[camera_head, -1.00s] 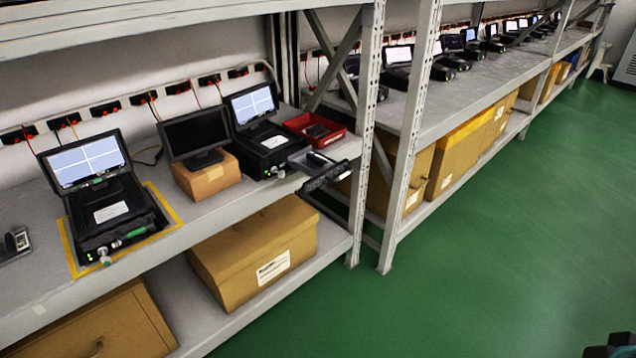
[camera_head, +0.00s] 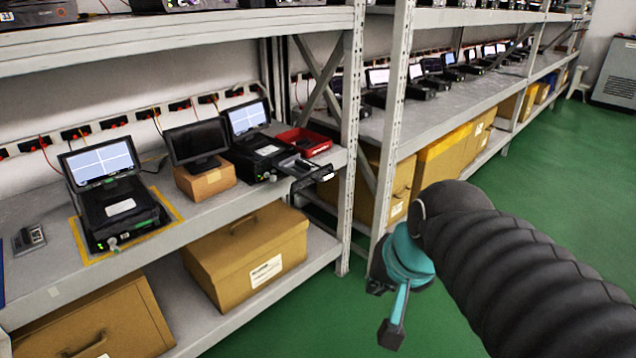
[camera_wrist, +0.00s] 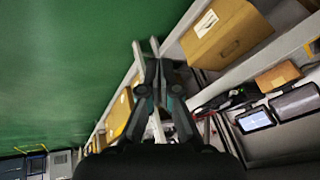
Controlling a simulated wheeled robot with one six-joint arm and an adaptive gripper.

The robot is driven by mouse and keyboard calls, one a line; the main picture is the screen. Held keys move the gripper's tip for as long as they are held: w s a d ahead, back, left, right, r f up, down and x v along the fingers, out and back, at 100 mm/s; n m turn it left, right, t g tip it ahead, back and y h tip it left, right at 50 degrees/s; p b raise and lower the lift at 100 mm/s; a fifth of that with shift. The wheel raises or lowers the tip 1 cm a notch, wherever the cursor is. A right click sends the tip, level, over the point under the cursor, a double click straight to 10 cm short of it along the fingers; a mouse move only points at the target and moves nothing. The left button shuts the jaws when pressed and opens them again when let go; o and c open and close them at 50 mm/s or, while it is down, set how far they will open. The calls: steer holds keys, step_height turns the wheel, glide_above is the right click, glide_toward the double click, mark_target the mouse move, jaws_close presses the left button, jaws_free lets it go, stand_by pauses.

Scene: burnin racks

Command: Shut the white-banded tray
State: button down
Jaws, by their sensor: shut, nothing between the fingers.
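One tray (camera_head: 301,165) is pulled out of the front of the right-hand black test unit (camera_head: 262,152) on the left rack's middle shelf. Its dark front (camera_head: 316,179) juts past the shelf edge and carries a small pale mark. In the wrist view the unit's lit screen (camera_wrist: 256,120) shows, but the tray is too dark there to make out clearly. My gripper (camera_wrist: 158,68) is shut and empty, seen in the wrist view pointing towards the racks. In the head view my arm hangs over the green aisle, right of the tray and apart from it.
A red bin (camera_head: 304,141) stands right behind the tray. A rack upright (camera_head: 350,150) rises just right of it. A dark monitor on a small box (camera_head: 206,182) and another test unit (camera_head: 120,208) stand to the left. The green floor (camera_head: 560,190) is clear.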

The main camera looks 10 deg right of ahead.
steer(key=w+d+r+m+t+y+b, duration=0.1)
steer(key=w+d+m+y+b, duration=0.2)
steer(key=w+m, duration=1)
steer(key=w+d+r+m+t+y+b, duration=0.15)
steer(key=w+d+m, duration=0.35)
steer(key=w+m, duration=0.75)
steer(key=w+a+f+n, duration=0.2)
steer(key=w+a+f, duration=0.3)
steer(key=w, duration=0.5)
steer(key=shift+w+a+y, duration=0.25)
steer(key=shift+a+y, duration=0.1)
steer(key=shift+a, duration=0.7)
